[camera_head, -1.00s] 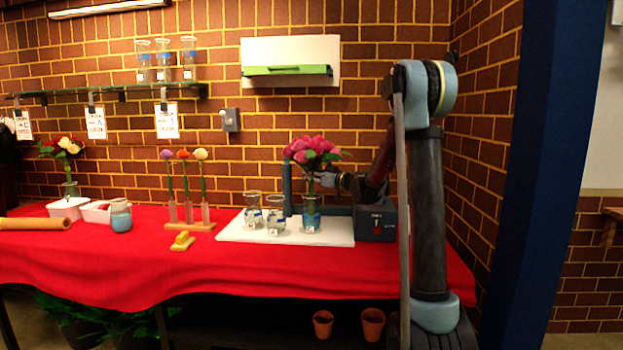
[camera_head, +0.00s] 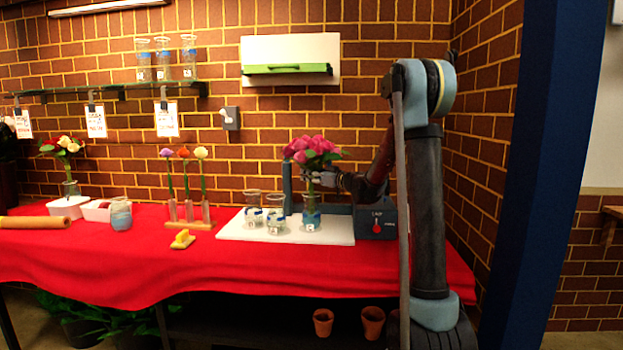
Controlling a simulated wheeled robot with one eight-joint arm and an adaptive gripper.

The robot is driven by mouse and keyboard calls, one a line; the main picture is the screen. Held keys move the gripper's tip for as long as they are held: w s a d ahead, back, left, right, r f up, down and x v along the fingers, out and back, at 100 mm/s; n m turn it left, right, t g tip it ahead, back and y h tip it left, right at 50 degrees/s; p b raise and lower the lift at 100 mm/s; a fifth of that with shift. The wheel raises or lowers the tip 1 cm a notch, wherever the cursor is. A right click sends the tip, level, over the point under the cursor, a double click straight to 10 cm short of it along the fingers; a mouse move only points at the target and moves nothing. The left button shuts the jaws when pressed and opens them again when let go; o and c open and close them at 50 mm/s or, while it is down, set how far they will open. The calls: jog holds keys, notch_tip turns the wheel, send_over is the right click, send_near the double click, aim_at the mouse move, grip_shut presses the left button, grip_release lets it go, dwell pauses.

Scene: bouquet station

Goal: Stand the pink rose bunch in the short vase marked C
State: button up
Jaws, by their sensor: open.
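The pink rose bunch (camera_head: 313,148) stands upright in a glass vase (camera_head: 311,219) at the right of the white board, its stems reaching down into the vase. Two more short glass vases, the left one (camera_head: 253,217) and the middle one (camera_head: 275,222), stand on the same board. Each vase bears a small white label, too small to read, so I cannot tell which is C. My gripper (camera_head: 312,177) is open at the stems, just below the blooms and above the vase rim. Whether its fingers touch the stems is too small to tell.
A dark grey box with a red knob (camera_head: 377,224) stands right of the white board (camera_head: 340,238). A dark upright post (camera_head: 287,189) rises behind the vases. A wooden rack with three single flowers (camera_head: 187,224) and a yellow item (camera_head: 182,239) are to the left.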

jog(key=v, duration=1.2)
jog(key=s+d+f+m+g+h, duration=0.1)
jog(key=s+f+m+g+h, duration=0.3)
jog(key=s, duration=0.8)
jog(key=s+d+f+n+g+h, duration=0.15)
jog(key=s+f, duration=0.45)
jog(key=s, duration=0.6)
jog(key=s+d+f+m+g+h, duration=0.1)
jog(key=s+d+f+m+h, duration=0.1)
jog(key=s, duration=0.5)
jog(key=s+d+f+m+g+h, duration=0.1)
jog(key=s+d+f+m+h, duration=0.2)
jog(key=s+d+f, duration=0.3)
jog(key=s+d+f+m+g+h, duration=0.1)
jog(key=s+d+f+m+h, duration=0.1)
jog(key=s+d+f, duration=0.3)
jog(key=s+d+h, duration=0.1)
jog(key=s+d, duration=0.2)
jog(key=shift+s+m+h, duration=0.35)
jog(key=shift+w+f+g, duration=0.25)
jog(key=shift+w, duration=0.2)
